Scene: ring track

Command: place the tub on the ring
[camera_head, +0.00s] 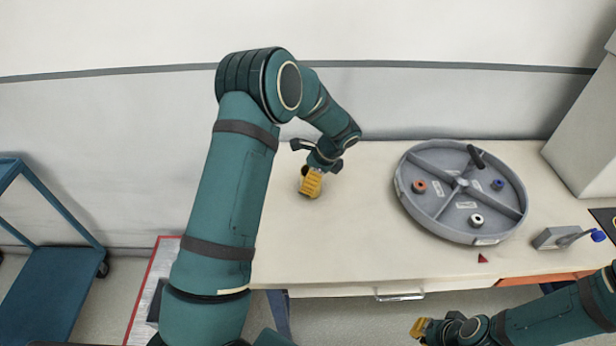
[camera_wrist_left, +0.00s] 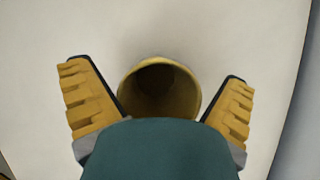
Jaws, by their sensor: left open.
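A yellow-tan tub (camera_wrist_left: 160,90) stands on the worktop, its round open mouth facing my left wrist camera. My left gripper (camera_head: 312,184) is at the tub, toward the left end of the table. In the left wrist view its fingers (camera_wrist_left: 158,108) are open on either side of the tub, with gaps visible. The lower part of the tub is hidden by my gripper's body. The grey round ring (camera_head: 430,232), divided by spokes, lies on the right half of the table. My right gripper (camera_head: 421,327) is in front of the table, its jaw state unclear.
The ring holds an orange-brown piece (camera_head: 419,186), a blue piece (camera_head: 498,184) and a white piece (camera_head: 477,220). A black handle (camera_head: 475,156) stands at its back. A grey box with a lever (camera_head: 555,237) is to its right. The worktop (camera_head: 360,220) between tub and ring is clear.

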